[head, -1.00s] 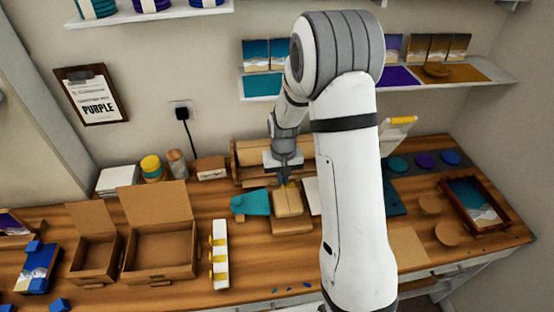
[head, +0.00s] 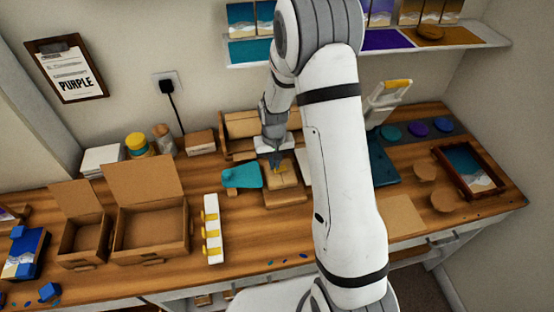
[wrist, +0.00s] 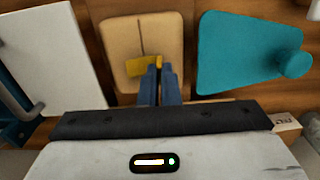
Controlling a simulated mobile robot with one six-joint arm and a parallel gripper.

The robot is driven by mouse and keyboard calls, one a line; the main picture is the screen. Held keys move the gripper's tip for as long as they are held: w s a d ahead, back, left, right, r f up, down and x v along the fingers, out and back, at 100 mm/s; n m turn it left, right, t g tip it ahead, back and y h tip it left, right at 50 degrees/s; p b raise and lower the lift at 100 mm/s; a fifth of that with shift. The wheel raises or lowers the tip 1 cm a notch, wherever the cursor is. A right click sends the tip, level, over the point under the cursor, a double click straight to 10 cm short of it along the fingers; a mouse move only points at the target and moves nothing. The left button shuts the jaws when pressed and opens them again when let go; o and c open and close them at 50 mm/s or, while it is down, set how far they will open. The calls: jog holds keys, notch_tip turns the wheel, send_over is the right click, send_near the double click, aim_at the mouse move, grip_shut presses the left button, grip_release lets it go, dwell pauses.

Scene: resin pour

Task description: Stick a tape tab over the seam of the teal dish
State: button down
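My gripper (wrist: 160,64) has blue fingers close together on a yellow tape tab (wrist: 140,67). The tab is at the near part of a tan, box-like piece (wrist: 120,38) whose top has a dark straight seam line. I cannot tell whether the tab touches it. In the head view my gripper (head: 277,167) is over this tan piece (head: 283,194). A flat teal piece with a round knob (wrist: 240,50) lies just right of it in the wrist view, and on its left in the head view (head: 242,176). No seam shows on the teal piece.
A white strip with yellow tabs (head: 213,243) lies left of the teal piece. Open cardboard boxes (head: 150,255) stand further left. A wooden rack (head: 238,127) is behind, and a framed picture (head: 470,168) is at right. My arm hides part of the bench.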

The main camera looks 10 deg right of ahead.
jog(key=shift+f+b, duration=0.6)
jog(key=shift+b, duration=0.1)
dwell(1.2)
dwell(0.4)
jog(key=c, duration=1.6)
grip_release()
jog(key=shift+r+p, duration=2.3)
jog(key=shift+r, duration=1.7)
